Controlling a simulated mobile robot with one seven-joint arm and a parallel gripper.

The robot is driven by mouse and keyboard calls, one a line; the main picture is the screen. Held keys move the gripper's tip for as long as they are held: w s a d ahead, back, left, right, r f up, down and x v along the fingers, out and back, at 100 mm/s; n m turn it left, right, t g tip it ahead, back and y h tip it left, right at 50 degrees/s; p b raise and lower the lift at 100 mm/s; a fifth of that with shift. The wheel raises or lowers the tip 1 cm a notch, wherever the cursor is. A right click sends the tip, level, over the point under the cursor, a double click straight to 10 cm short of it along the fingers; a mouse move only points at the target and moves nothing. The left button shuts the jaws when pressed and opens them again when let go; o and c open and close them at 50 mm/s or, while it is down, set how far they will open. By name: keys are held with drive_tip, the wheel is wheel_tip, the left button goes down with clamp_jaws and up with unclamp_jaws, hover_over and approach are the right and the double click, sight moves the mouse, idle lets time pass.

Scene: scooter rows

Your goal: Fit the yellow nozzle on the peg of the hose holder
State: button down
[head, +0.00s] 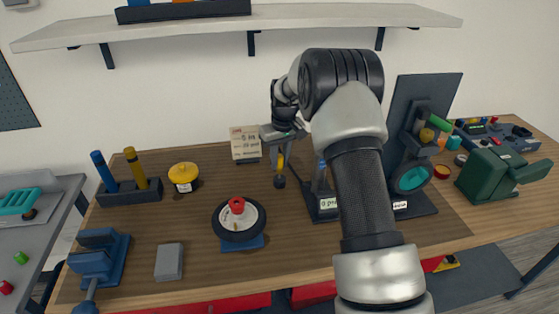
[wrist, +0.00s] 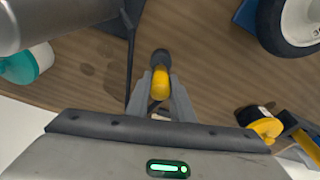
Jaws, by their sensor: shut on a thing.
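My gripper (head: 281,154) is shut on the yellow nozzle (head: 280,164) and holds it above the wooden bench, left of my arm. In the wrist view the nozzle (wrist: 160,84) sits between the two fingers (wrist: 160,100), its dark end pointing away from the gripper. A dark stand with a white label (head: 328,203) is just right of the nozzle, partly hidden behind my arm. A thin dark line, perhaps a hose or rod, runs beside the nozzle (wrist: 129,60). I cannot make out the holder's peg; my arm may cover it.
A wheel (head: 239,220) lies in front of the gripper. A yellow round container (head: 183,175) and a block with blue and yellow handles (head: 130,192) are left. A small sign (head: 245,142) stands behind. A tall dark panel (head: 425,110) and green machine (head: 495,177) are right.

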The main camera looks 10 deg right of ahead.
drive_tip(key=shift+f+b, duration=0.8)
drive_tip(key=shift+f, duration=0.5)
drive_tip(key=c, duration=1.5)
unclamp_jaws()
drive_tip(key=shift+o, duration=0.2)
drive_tip(key=shift+r, duration=0.1)
wheel_tip(320, 180, up, 10)
drive_tip(key=shift+f, duration=0.1)
drive_tip(key=shift+a, duration=0.1)
